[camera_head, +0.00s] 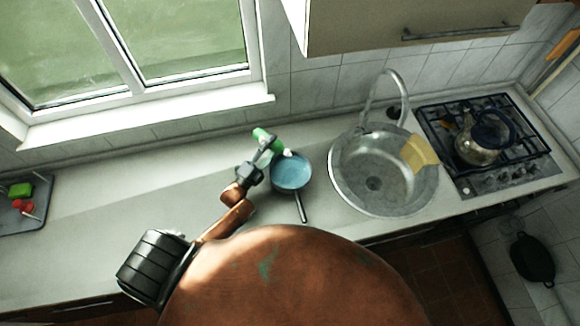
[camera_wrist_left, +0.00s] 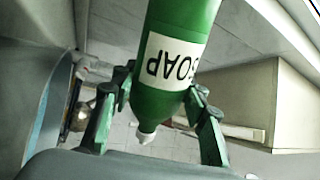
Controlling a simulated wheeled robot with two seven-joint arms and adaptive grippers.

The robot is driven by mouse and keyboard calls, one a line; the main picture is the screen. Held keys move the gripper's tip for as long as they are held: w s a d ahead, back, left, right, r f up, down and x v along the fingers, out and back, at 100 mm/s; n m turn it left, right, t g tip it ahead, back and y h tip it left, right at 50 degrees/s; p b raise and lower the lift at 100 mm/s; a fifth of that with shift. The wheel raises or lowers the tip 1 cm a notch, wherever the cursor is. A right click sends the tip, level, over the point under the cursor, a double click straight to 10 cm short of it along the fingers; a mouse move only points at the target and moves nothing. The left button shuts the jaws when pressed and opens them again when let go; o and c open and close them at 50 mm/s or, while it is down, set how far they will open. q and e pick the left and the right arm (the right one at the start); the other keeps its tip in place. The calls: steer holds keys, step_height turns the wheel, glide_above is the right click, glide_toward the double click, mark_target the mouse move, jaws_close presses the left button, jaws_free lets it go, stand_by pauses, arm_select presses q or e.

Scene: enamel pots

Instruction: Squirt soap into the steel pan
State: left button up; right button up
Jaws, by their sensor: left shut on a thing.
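My left gripper (camera_head: 260,157) is shut on a green soap bottle (camera_head: 264,137) above the counter, beside the window wall. The bottle is tilted, with its white nozzle (camera_head: 287,152) toward the far edge of the pan. The pan (camera_head: 291,172) has a bluish inside and a dark handle pointing toward me; it stands on the counter left of the sink. In the left wrist view the bottle (camera_wrist_left: 172,90), with its SOAP label upside down, sits between the two fingers, and its white nozzle shows below. I cannot see soap coming out. My right gripper is not in view.
A round steel sink (camera_head: 370,205) with a tall tap and a yellow cloth (camera_head: 419,153) is right of the pan. A kettle (camera_head: 479,147) stands on the gas stove (camera_head: 441,130). A tray (camera_head: 42,208) with small items is far left. The counter between tray and arm is clear.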

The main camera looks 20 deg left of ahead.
arm_select(q)
steer(key=shift+m+b, duration=0.3)
steer(key=shift+m, duration=0.3)
stand_by(2.0)
